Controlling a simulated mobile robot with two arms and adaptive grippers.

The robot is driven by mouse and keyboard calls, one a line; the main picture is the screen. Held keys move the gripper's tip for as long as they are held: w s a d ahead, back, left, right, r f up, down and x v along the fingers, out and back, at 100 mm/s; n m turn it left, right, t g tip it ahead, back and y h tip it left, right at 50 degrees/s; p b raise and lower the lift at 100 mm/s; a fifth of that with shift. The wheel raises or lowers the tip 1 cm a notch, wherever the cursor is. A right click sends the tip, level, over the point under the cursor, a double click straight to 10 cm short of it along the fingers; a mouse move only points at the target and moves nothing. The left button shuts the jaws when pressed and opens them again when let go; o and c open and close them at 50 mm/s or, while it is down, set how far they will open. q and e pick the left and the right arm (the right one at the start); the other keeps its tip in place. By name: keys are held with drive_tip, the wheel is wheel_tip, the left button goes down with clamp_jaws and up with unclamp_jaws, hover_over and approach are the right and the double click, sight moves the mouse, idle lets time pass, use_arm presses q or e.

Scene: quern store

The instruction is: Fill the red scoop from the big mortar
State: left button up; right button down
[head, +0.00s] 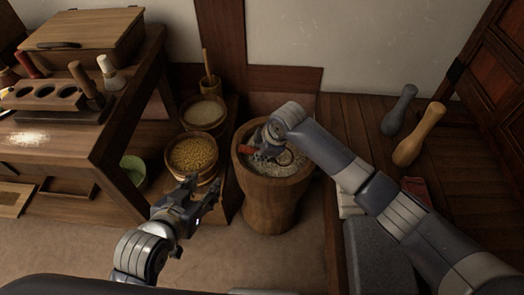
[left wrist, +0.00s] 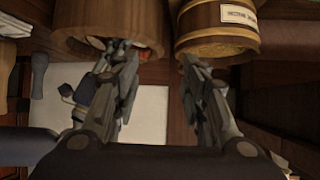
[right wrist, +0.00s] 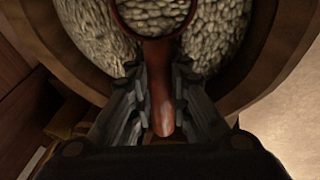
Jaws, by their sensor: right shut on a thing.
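The big mortar (head: 268,203) is a tall wooden vessel standing on the floor, with pale grain inside (right wrist: 88,25). My right gripper (right wrist: 160,85) reaches over its rim and is shut on the handle of the red scoop (right wrist: 162,108). The scoop's round rim lies over the grain in the right wrist view, with grain showing inside it; its depth in the grain is unclear. In the head view a bit of the red scoop (head: 247,149) shows beside my right gripper. My left gripper (head: 189,187) is open and empty, left of the mortar. It also shows in the left wrist view (left wrist: 158,62).
A wooden tub of yellow grain (head: 193,154) and a tub of paler grain (head: 204,111) stand left of the mortar. A workbench (head: 92,142) fills the left side. Two pestle-like clubs, one grey (head: 399,112) and one tan (head: 420,135), stand at right. Floor in front is clear.

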drive_tip(key=shift+w+a+r+g+h+p, duration=0.15)
drive_tip(key=shift+a+r+g+h+p, duration=0.05)
drive_tip(key=shift+r+g+h+p, duration=0.1)
drive_tip(key=shift+w+a+r+h, duration=0.3)
drive_tip(key=shift+a+r+g+h, duration=0.1)
drive_tip(key=shift+g+h, duration=0.3)
drive_tip(key=shift+g, duration=0.3)
drive_tip(key=shift+g+h, duration=0.3)
drive_tip(key=shift+r+p, duration=0.3)
drive_tip(key=shift+r, duration=0.5)
drive_tip(key=shift+r+p, duration=0.45)
drive_tip(key=shift+r, duration=0.3)
use_arm(q)
drive_tip(key=s+a+f+g+y, duration=0.1)
drive_tip(key=s+a+f+g, duration=0.1)
drive_tip(key=s, duration=0.4)
drive_tip(key=s+a+f+g+y+p, duration=0.1)
drive_tip(key=s+a+f+g, duration=0.1)
drive_tip(key=s+g, duration=0.3)
drive_tip(key=shift+s+a+f, duration=0.2)
drive_tip(key=shift+s+f, duration=0.65)
drive_tip(key=shift+s, duration=0.2)
use_arm(e)
drive_tip(key=shift+r+g+h, duration=0.4)
drive_tip(key=shift+r, duration=0.95)
